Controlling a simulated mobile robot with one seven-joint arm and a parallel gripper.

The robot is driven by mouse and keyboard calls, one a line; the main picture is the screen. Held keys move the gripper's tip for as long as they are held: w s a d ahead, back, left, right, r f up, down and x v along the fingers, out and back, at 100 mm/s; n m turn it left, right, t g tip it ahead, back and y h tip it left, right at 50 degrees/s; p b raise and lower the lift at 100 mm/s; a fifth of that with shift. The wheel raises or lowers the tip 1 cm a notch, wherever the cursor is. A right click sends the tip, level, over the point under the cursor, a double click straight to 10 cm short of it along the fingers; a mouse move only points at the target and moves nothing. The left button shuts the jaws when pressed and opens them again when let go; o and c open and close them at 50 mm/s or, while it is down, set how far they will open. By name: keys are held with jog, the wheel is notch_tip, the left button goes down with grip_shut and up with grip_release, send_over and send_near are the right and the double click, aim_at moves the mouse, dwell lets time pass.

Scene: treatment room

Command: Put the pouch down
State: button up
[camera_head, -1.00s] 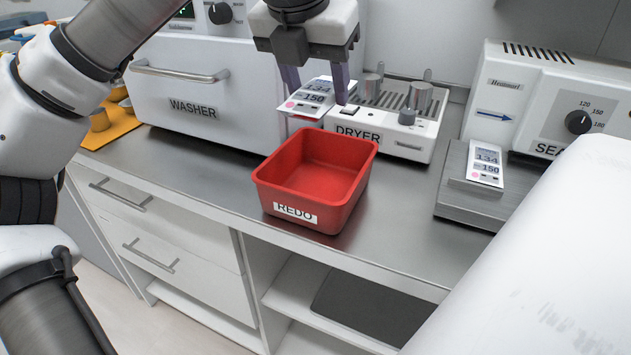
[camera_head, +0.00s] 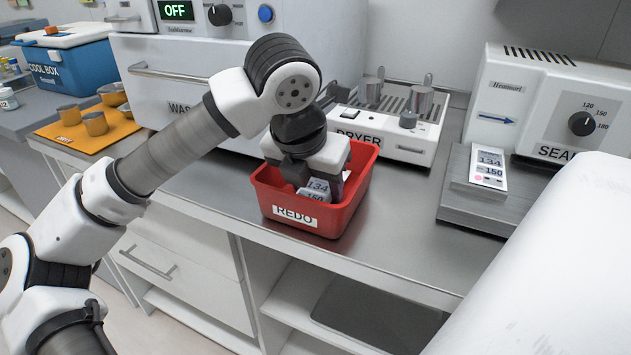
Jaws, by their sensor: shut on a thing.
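My gripper (camera_head: 314,180) reaches down into the bin from above and is shut on the pouch. The fingers are mostly hidden by the gripper body and the pouch. I cannot tell whether the pouch touches the bin's floor. The bin stands upright at the front edge of the counter.
A dryer (camera_head: 400,144) stands behind the bin and a washer (camera_head: 165,75) behind my arm. A sealer (camera_head: 560,110) with another pouch (camera_head: 488,166) on its plate stands at right. Metal cups stand on an orange mat (camera_head: 84,135) at left. Counter right of the bin is clear.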

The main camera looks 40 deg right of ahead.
jog(key=shift+f, duration=0.15)
jog(key=o, duration=1)
jog(key=shift+c, duration=0.2)
jog(key=shift+r, duration=0.35)
jog(key=v, duration=1.2)
jog(key=shift+p, duration=0.45)
